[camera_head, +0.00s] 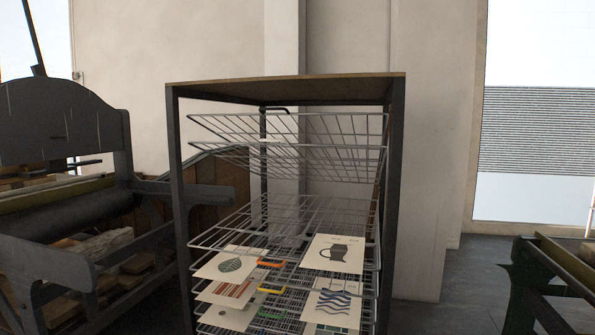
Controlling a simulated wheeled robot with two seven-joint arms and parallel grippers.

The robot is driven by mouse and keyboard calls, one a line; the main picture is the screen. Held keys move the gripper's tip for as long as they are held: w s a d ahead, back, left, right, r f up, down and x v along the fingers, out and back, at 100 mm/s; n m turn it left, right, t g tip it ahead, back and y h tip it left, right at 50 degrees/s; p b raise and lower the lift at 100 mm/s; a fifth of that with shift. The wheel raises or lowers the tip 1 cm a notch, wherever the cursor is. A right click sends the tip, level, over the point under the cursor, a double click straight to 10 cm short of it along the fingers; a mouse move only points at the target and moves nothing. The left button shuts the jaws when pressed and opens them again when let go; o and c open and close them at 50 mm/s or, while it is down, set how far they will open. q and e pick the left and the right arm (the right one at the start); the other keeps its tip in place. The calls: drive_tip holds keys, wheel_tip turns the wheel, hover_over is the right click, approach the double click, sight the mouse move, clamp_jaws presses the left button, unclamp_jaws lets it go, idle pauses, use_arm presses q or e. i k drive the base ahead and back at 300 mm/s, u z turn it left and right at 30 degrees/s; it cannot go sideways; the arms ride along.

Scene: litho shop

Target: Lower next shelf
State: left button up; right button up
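A drying rack (394,200) with dark posts and a wooden top (290,88) stands in the middle of the view. Two empty wire shelves, an upper one (290,126) and one just below it (310,160), sit high under the top, and both look tilted. Below an open gap, several wire shelves (300,212) lie close together. On these lie a leaf print (230,264), a mug print (334,254) and a wavy blue print (333,300). Orange (271,264) and green (271,315) pieces show between the prints. Neither of my grippers is in view.
A large dark press (70,130) with rollers stands close on the left of the rack. Another dark machine or table (560,275) is at the lower right. Grey floor (440,275) is clear between it and the rack. A pale wall is behind.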

sight(262, 141)
drive_tip(key=u, duration=0.1)
drive_tip(key=i, duration=0.9)
drive_tip(key=z, duration=0.55)
